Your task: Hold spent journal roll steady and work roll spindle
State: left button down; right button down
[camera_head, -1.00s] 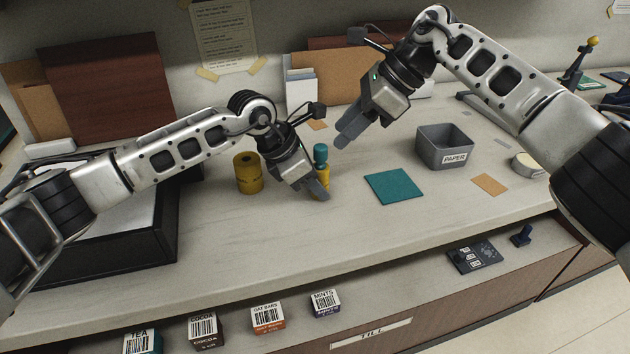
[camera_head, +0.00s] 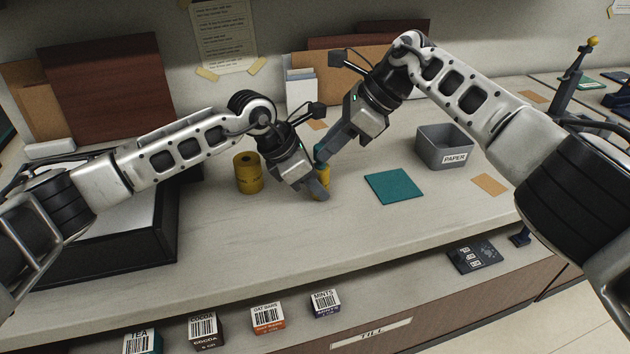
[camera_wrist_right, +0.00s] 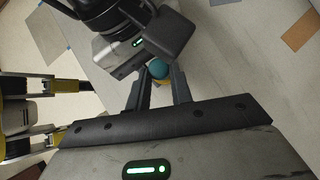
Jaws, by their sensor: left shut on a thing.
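The spent journal roll (camera_head: 324,175) is a small yellow roll standing on the counter, partly hidden by my left gripper. My left gripper (camera_head: 318,190) is shut on it from the left. The roll spindle (camera_head: 319,152) rises from its top with a teal knob, partly hidden by my right gripper (camera_head: 326,150). In the right wrist view the teal knob (camera_wrist_right: 158,69) shows between and just past the tips of my right fingers (camera_wrist_right: 162,85). These fingers are apart, one on each side. Whether they touch the knob I cannot tell.
A larger yellow roll (camera_head: 248,173) stands left of my left gripper. A teal square mat (camera_head: 393,186) and a grey PAPER bin (camera_head: 443,147) are to the right. Small boxes, such as MINTS (camera_head: 324,303), stand on the lower front ledge. The front counter is clear.

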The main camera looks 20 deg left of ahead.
pick_arm(q)
jog(key=shift+f, duration=0.15)
pick_arm(e)
jog(key=shift+r, duration=0.35)
pick_arm(q)
jog(key=shift+s+f, duration=0.1)
jog(key=shift+f, duration=0.1)
pick_arm(e)
notch_tip(320, 180, up, 8)
jog(key=shift+a+r, duration=0.2)
jog(key=shift+a, duration=0.05)
dwell(0.4)
jog(key=shift+s, duration=0.1)
pick_arm(q)
jog(key=c, duration=1)
grip_release()
jog(key=w+r+v, duration=0.1)
jog(key=v, duration=0.8)
jog(key=shift+d+r, duration=0.2)
jog(key=shift+r, duration=0.05)
pick_arm(e)
jog(key=shift+d+f, duration=0.25)
pick_arm(q)
jog(key=shift+w, duration=0.1)
